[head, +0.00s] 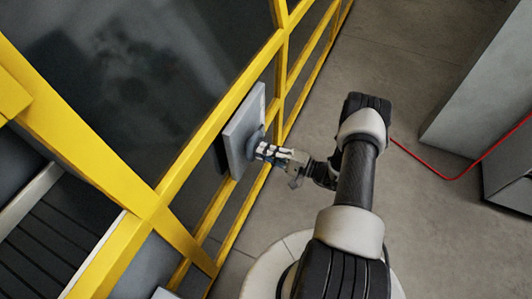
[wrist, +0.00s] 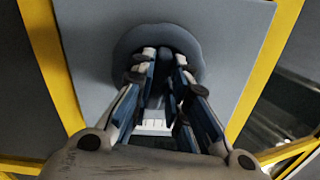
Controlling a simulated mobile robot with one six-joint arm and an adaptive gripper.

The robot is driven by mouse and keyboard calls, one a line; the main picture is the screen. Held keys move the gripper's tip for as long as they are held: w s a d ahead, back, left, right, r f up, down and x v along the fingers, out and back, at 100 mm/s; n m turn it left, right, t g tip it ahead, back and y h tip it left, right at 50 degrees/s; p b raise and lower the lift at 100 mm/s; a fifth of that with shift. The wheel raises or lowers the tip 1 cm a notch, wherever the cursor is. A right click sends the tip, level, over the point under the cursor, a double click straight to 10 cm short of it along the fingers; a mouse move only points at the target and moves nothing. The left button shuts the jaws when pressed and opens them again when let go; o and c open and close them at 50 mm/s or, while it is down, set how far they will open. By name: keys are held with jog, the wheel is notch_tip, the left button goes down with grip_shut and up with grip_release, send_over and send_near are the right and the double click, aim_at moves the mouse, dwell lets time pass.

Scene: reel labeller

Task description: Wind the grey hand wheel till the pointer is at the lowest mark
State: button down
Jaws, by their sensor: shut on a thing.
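The grey hand wheel (wrist: 127,45) is a dark round disc on the face of a flat blue-grey panel (wrist: 90,20). In the head view the panel (head: 237,135) is fixed to the yellow frame and seen nearly edge-on, and the wheel (head: 253,142) is a small grey shape on its right face. My gripper (wrist: 165,62) reaches straight at the wheel, its fingers shut on the wheel's middle part. In the head view my gripper (head: 259,151) meets the wheel from the right. I cannot make out the pointer or the marks.
Yellow frame bars (head: 190,160) with dark panes run along the left. A dark ribbed surface (head: 45,240) lies at lower left. A grey cabinet (head: 475,95) and a red cable (head: 445,177) are at the right. Open grey floor (head: 420,220) lies between.

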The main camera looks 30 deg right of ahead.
jog(key=shift+f+n, duration=0.1)
jog(key=shift+n, duration=0.8)
jog(key=c, duration=1.6)
grip_release()
jog(key=shift+o, duration=0.2)
jog(key=v, duration=1.2)
